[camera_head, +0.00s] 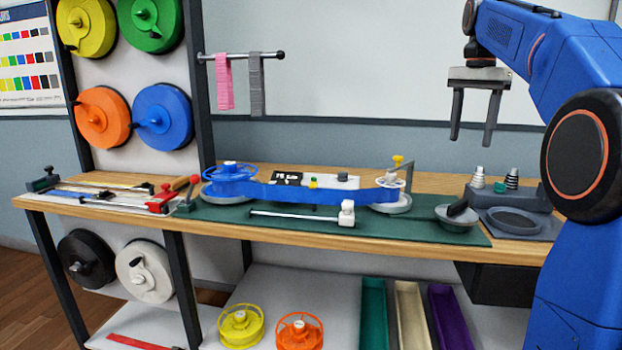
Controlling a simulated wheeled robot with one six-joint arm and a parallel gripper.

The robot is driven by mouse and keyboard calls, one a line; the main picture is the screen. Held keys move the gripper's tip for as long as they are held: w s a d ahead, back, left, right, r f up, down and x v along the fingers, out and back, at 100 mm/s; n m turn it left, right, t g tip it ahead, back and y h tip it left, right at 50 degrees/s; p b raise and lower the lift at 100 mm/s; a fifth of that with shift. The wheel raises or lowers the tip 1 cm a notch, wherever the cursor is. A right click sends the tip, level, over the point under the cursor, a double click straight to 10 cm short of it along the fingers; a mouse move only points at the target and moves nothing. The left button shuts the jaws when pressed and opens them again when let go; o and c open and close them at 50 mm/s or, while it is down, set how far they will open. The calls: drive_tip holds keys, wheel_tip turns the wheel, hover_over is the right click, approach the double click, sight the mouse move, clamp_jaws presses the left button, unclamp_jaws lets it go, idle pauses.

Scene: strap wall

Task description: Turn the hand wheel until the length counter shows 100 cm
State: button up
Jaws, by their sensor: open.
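A measuring device stands on the green mat (275,238) on the bench. A blue strap (325,195) runs along it from a blue spool (230,180) at its left to a round grey turning part (388,204) at its right. This part looks like the hand wheel; a yellow knob (398,160) stands above it. A small black panel (289,177) on the device looks like the length counter; its figures are too small to read. My gripper (473,143) is open and empty, pointing down, above and to the right of the yellow knob, apart from everything.
A rod with pink (224,82) and grey straps (257,85) hangs at the upper left. A grey round tool (459,215) and a stand with cones (510,198) sit at the bench's right. Cutting tools (110,192) lie at the left.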

drive_tip(key=o, duration=0.8)
drive_tip(key=n, duration=1.8)
approach(459, 202)
wheel_tip(459, 202, down, 9)
drive_tip(key=shift+r, duration=0.15)
drive_tip(key=c, duration=1.1)
